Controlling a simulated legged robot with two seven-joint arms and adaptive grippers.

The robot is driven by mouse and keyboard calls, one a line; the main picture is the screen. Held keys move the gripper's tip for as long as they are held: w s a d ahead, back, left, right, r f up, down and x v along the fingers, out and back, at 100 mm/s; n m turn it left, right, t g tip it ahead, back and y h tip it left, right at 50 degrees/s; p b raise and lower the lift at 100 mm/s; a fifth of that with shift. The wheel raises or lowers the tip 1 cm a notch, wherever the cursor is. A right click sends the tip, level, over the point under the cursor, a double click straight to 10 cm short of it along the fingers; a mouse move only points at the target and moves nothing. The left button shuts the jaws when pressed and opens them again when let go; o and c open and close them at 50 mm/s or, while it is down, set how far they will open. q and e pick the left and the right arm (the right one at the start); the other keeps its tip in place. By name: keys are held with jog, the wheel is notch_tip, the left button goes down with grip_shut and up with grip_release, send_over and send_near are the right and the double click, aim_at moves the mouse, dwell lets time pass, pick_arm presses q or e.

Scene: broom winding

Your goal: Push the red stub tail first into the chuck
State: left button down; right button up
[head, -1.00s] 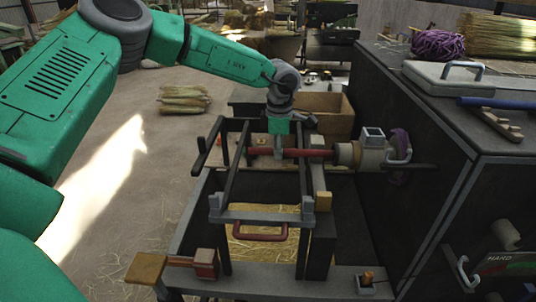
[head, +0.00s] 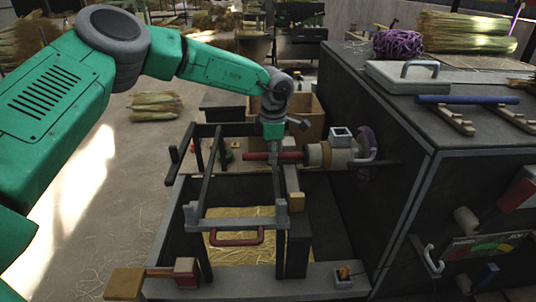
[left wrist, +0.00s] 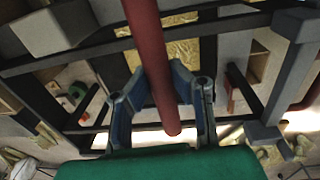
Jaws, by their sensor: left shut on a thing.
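The red stub (head: 256,157) lies level over the frame. Its right end meets the pale front of the chuck (head: 316,154) on the side of the dark machine, and the part inside is hidden. My left gripper (head: 272,150) reaches down from above and is shut on the stub, left of the chuck. In the left wrist view the stub (left wrist: 152,60) passes between the blue-grey fingers of my left gripper (left wrist: 164,88), with its free end (left wrist: 173,131) near the palm side. My right gripper is not in view.
The machine cabinet (head: 385,205) fills the right side. A cardboard box (head: 312,120) stands behind the arm. The floor at left is mostly open.

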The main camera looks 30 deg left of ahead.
pick_arm(q)
jog(key=shift+a+f, duration=0.1)
jog(key=shift+a, duration=0.45)
jog(key=shift+d, duration=0.25)
jog(key=c, duration=1.4)
grip_release()
jog(key=shift+w+d, duration=0.15)
jog(key=shift+d, duration=0.1)
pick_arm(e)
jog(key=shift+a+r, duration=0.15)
